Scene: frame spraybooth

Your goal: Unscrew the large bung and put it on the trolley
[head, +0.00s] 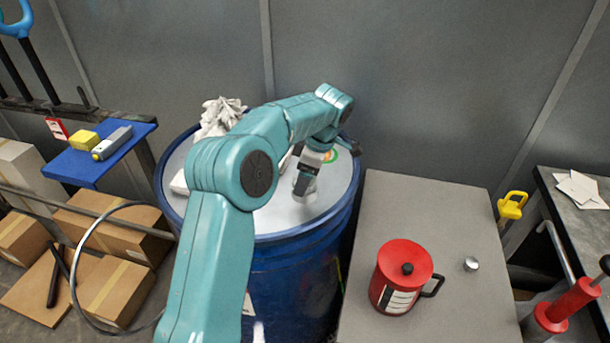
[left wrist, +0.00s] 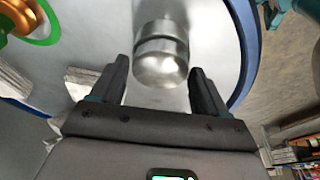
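The large bung (left wrist: 162,55) is a shiny metal cylinder with a dark groove, standing on the pale drum lid (head: 330,195). My left gripper (head: 305,183) is over the lid, beside or around the bung, which my arm partly hides in the head view. In the left wrist view, the gripper's two dark fingers (left wrist: 158,68) are apart, one on each side of the bung, with gaps showing. The trolley (head: 400,205) is a grey flat top right of the blue drum (head: 300,285). My right gripper is not in view.
A red can (head: 403,277) and a small metal cap (head: 471,264) stand on the trolley's near part; its far part is clear. White cloth (head: 220,115) lies at the lid's back left. An orange and green ring (left wrist: 30,20) is on the lid. A wall rises behind.

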